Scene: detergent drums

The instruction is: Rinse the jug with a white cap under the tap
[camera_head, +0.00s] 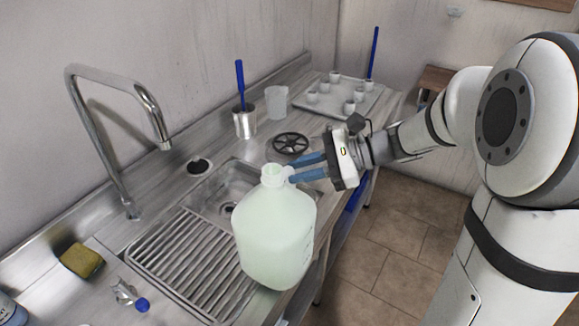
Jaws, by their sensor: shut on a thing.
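The jug (275,240) is large and translucent pale green, with a whitish top (272,174). It is upright in front of the sink, over the right edge of the ribbed drainboard. My gripper (297,173) comes from the right with blue fingers shut on the jug at its neck or handle; the exact contact is hard to see. The tap (115,125) is a tall chrome arch at the left, its spout (164,144) apart from the jug. The sink basin (215,188) is partly hidden behind the jug.
A ribbed drainboard (170,255) lies left of the jug. A yellow sponge (82,260) and a small blue-tipped valve (128,295) are at lower left. A metal cup with a blue-handled tool (244,122), a clear beaker (276,102), a black wheel (290,143) and a tray of small cups (370,100) stand behind.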

